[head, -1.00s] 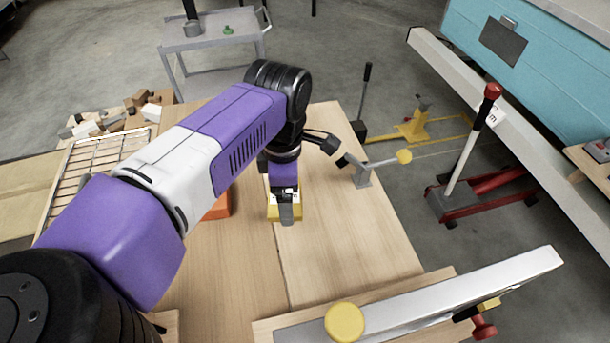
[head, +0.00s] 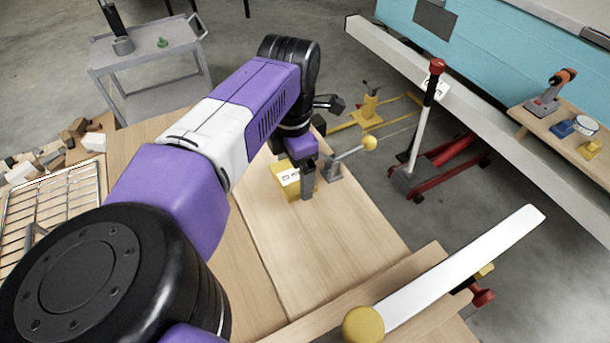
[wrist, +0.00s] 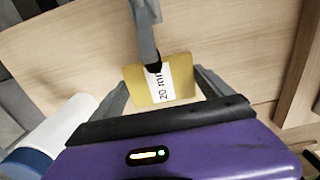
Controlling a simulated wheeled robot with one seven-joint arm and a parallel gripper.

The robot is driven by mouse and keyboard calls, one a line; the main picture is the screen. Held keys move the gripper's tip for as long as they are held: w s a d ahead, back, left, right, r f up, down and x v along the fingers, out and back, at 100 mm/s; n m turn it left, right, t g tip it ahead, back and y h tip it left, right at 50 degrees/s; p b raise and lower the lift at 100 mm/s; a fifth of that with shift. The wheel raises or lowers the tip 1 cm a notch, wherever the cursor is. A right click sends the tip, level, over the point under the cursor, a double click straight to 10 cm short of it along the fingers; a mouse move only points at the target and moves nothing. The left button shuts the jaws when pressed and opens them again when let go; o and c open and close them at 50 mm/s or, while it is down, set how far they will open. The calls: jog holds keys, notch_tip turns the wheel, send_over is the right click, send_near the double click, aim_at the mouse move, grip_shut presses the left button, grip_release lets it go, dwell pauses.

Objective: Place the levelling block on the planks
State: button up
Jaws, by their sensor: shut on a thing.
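The yellow levelling block (head: 292,182) has a white label with black print and sits in my gripper (head: 300,172), above the pale wooden boards (head: 325,235). In the wrist view the block (wrist: 182,88) shows between my grey fingers, with the label facing up toward the camera. Pale board surface (wrist: 215,35) lies beyond it. I cannot tell whether the block's underside touches the boards. A seam runs along the boards to the left of the block in the head view. My arm hides part of the boards on that side.
A long pale bar with a yellow knob (head: 363,325) crosses the front. A red jack (head: 440,165) and a wire rack (head: 50,205) flank the boards. The board surface in front is clear.

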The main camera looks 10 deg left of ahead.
jog(key=shift+w+d+f, duration=0.1)
jog(key=shift+w+d, duration=0.65)
jog(key=shift+d, duration=0.3)
notch_tip(320, 180, down, 4)
jog(key=b, duration=0.2)
jog(key=shift+r+b, duration=0.25)
jog(key=shift+b, duration=0.15)
jog(key=shift+r, duration=0.1)
jog(key=o, duration=1.4)
